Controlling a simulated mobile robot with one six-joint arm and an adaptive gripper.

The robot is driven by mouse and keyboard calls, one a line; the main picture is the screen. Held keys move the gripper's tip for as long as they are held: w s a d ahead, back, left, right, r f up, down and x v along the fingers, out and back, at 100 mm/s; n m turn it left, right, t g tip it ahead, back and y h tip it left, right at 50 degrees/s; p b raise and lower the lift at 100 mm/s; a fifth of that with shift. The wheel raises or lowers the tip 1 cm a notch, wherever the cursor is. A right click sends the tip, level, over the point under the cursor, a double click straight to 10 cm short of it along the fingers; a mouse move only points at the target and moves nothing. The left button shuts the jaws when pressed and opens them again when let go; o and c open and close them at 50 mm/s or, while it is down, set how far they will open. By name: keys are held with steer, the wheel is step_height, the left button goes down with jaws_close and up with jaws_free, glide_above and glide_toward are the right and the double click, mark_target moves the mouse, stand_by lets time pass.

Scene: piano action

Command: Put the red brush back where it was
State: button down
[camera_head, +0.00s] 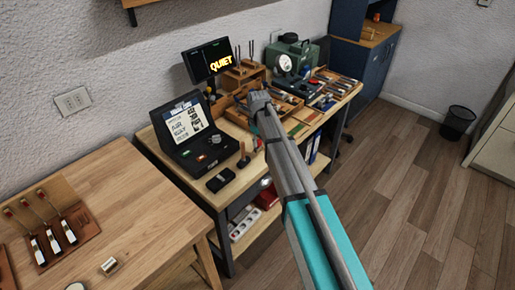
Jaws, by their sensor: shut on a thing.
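My gripper (260,98) reaches in from the lower right, over the wooden tray of parts on the far workbench. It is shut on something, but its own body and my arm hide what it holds. I cannot make out a red brush for certain anywhere in view. A wooden tray (285,102) with several small parts and compartments lies just behind and beside my gripper.
The far workbench (222,190) also carries an open black case (188,135), a black monitor (208,60) reading "QUIET", a green machine (290,58) and several hand tools. The near table (130,195) has bare wood at its middle. Open floor lies right, with a bin (458,121).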

mark_target(259, 140)
steer(key=shift+f+b, duration=1)
steer(key=shift+f, duration=0.3)
steer(key=shift+f, duration=0.1)
steer(key=shift+c, duration=1.9)
jaws_free()
step_height(259, 140, up, 12)
steer(key=p, duration=1.2)
steer(key=shift+r, duration=0.2)
steer(key=shift+s, duration=0.1)
